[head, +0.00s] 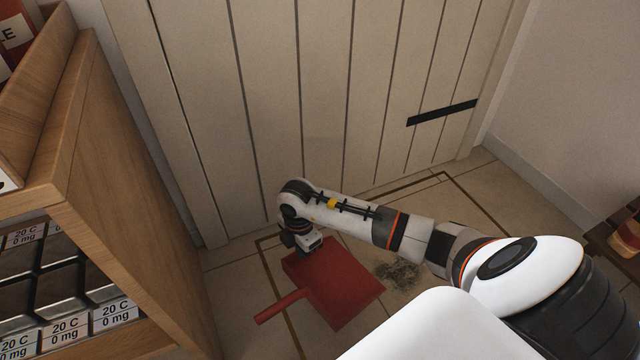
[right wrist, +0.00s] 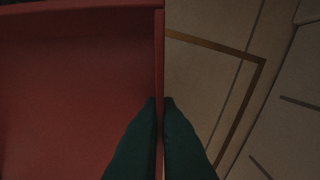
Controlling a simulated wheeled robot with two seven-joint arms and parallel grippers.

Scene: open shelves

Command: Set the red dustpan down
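The red dustpan (head: 343,284) shows in the head view, low in front of the door, with its handle towards the lower left. My right gripper (head: 306,250) is at its far left edge. In the right wrist view the two dark green fingers (right wrist: 160,101) close on either side of the thin side wall of the dustpan (right wrist: 75,95). The dustpan is over the tiled floor (right wrist: 215,75); I cannot tell whether it touches it. My left gripper is not in view.
A small heap of grey debris (head: 397,273) lies on the floor right of the dustpan. A wooden shelf unit (head: 135,190) with labelled bins stands at the left. A panelled door (head: 310,100) closes off the back. A dark wooden rack (head: 618,240) stands at the right edge.

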